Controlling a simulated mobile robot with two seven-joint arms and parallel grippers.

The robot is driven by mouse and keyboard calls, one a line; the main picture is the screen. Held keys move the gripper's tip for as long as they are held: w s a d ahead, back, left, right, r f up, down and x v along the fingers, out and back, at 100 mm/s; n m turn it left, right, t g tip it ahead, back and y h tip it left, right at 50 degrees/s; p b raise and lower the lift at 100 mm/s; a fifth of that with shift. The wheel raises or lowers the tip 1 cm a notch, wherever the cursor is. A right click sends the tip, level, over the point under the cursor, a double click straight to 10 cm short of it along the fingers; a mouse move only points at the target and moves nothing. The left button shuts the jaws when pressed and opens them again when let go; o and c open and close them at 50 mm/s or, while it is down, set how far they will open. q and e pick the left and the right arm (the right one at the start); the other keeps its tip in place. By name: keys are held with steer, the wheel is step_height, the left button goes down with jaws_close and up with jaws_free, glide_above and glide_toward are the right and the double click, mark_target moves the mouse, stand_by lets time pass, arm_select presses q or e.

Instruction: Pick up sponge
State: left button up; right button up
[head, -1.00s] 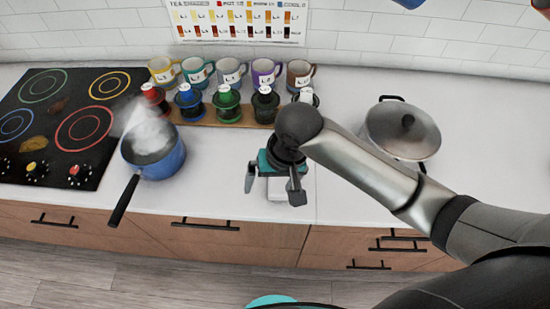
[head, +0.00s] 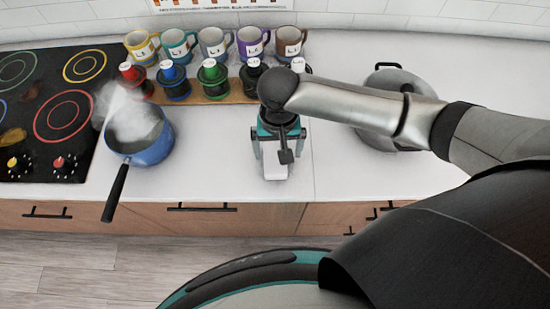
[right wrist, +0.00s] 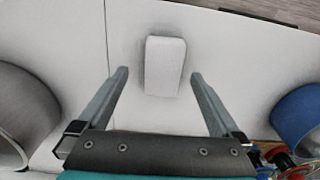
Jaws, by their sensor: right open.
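A white, block-shaped sponge (head: 275,171) lies on the white counter near its front edge. In the right wrist view the sponge (right wrist: 164,65) lies ahead of and between the two fingers. My right gripper (head: 273,157) is over the sponge, pointing down, and partly hides it in the head view. In the right wrist view my right gripper (right wrist: 160,75) is open and empty, with clear gaps on both sides of the sponge. I cannot tell how high the fingertips are above the counter. My left gripper is not in view.
A steaming blue pan (head: 143,140) stands left, beside the black stove (head: 50,110). A row of mugs (head: 213,43) and colored bottles on a wooden board (head: 235,92) stands behind. A lidded grey pot (head: 397,80) is at right, partly behind my arm. Counter around the sponge is clear.

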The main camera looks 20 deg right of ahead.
mark_target(275, 160)
steer(key=shift+w+a+f+b, duration=0.1)
steer(key=shift+a+f+b, duration=0.05)
steer(key=shift+f, duration=1.25)
steer(key=shift+w+a+f+b, duration=0.1)
steer(key=shift+f+b, duration=0.05)
steer(key=shift+f, duration=1.2)
steer(key=c, duration=1.3)
